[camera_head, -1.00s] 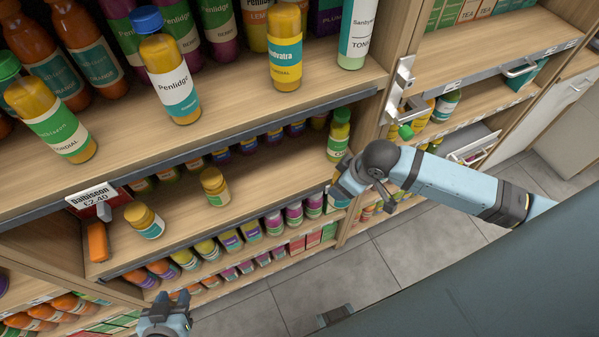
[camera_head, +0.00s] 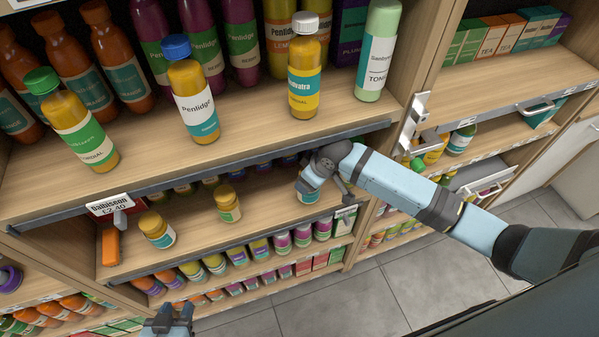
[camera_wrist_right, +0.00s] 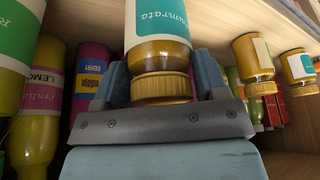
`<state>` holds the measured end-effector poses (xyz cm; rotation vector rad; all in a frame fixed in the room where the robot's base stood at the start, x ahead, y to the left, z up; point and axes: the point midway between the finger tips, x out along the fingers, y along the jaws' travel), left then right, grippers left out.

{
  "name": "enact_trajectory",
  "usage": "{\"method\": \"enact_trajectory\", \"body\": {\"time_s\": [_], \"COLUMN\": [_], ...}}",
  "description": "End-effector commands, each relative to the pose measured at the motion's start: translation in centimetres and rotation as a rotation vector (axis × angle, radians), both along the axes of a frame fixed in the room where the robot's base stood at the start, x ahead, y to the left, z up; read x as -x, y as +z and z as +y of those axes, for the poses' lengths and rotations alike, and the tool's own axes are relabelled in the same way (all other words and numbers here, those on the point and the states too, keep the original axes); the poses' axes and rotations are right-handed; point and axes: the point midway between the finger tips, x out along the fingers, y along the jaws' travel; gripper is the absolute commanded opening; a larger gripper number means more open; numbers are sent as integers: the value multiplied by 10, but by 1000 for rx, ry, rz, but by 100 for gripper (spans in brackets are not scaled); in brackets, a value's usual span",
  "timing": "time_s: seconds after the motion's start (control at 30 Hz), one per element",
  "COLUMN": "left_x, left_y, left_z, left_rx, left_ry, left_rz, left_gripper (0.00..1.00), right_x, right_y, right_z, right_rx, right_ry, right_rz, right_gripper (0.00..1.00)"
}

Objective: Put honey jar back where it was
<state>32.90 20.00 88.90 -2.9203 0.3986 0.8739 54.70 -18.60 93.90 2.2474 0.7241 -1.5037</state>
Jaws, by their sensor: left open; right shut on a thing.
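My right gripper (camera_head: 314,180) is shut on a honey jar (camera_head: 307,197) at the right part of the lower shelf, under the upper shelf's front edge. In the right wrist view the held jar (camera_wrist_right: 160,52) has a gold lid and a teal label, between the two fingers (camera_wrist_right: 161,82). The head view hides most of it behind the gripper, so I cannot tell whether it touches the shelf. Two similar gold-lidded jars stand to the left, one nearer (camera_head: 157,229) and one farther right (camera_head: 228,203). My left gripper (camera_head: 168,318) is open and empty at the bottom edge.
The upper shelf (camera_head: 245,125) overhangs the lower shelf (camera_head: 195,236); cordial bottles stand on it. Small bottles line the lower shelf's back. The lower shelf's front is clear between the right-hand loose jar and the held one.

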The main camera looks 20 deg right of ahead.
Motion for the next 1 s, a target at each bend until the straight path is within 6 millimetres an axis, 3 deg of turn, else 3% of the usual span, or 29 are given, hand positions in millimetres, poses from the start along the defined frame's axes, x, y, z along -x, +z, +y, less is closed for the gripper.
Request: {"method": "enact_trajectory", "body": {"time_s": [0.27,0.4,0.77,0.8,0.9,1.0], "left_x": [2,2,2,2,2,2], "left_y": [6,9,8,8,8,8], "left_z": [-1,-1,-1,0,0,0], "left_rx": [1,2,1,1,1,1], "left_ry": [0,2,2,2,2,2], "left_rz": [3,4,3,3,2,2], "left_gripper": [40,40,40,40,40,40], "right_x": [-30,-29,-29,-29,-29,-29], "right_y": [3,-13,-17,-18,-18,-18], "right_z": [23,21,21,21,21,20], "right_rx": [-3,0,-1,1,0,0], "right_ry": [0,-1,0,0,0,0], "right_rz": [-2,1,-1,1,0,0], "right_gripper": [30,30,30,69,92,92]}}
